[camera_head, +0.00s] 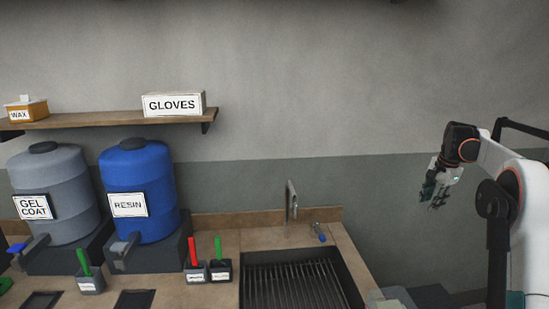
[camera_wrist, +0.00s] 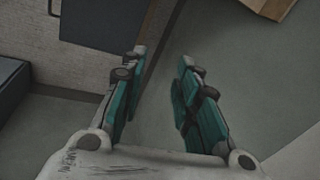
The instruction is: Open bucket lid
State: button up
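No bucket with a lid can be made out for sure in either view. My gripper (camera_head: 438,193) is raised at the right of the head view, in front of the wall and well to the right of the sink. In the wrist view my gripper (camera_wrist: 160,75) shows two teal-padded fingers set apart with only grey floor between them. It is open and empty.
A brown counter (camera_head: 210,287) holds a sink with a grate (camera_head: 300,284), a blue resin barrel (camera_head: 146,180) and a grey gel coat barrel (camera_head: 62,190). Small holders with red (camera_head: 192,251) and green handles (camera_head: 218,249) stand near the sink. A shelf (camera_head: 110,118) bears boxes.

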jog(key=s+a+r+n+t+b, duration=0.1)
jog(key=s+a+r+n, duration=0.15)
jog(key=a, duration=0.55)
jog(key=s+a+r+n+t+b, duration=0.1)
jog(key=s+a+r+n, duration=0.2)
jog(key=a, duration=0.5)
jog(key=s+a+r+n+t+b, duration=0.1)
jog(key=s+a+r+n+b, duration=0.15)
jog(key=s+a, duration=1)
jog(key=s+a+f+n, duration=0.2)
jog(key=s+f, duration=0.3)
jog(key=s, duration=0.2)
jog(key=s+a+f+n+t+b, duration=0.1)
jog(key=s+a+f+n, duration=0.1)
jog(key=s+f, duration=0.3)
jog(key=s+a+f+n+b, duration=0.1)
jog(key=s+a+f+n, duration=0.2)
jog(key=s, duration=0.8)
notch_tip(320, 180, down, 2)
jog(key=shift+s+f, duration=0.1)
jog(key=shift+s, duration=0.15)
jog(key=shift+s+f+t, duration=0.25)
jog(key=shift+t, duration=0.05)
jog(key=c, duration=0.4)
grip_shut()
jog(key=shift+s+d, duration=0.1)
jog(key=shift+s, duration=0.05)
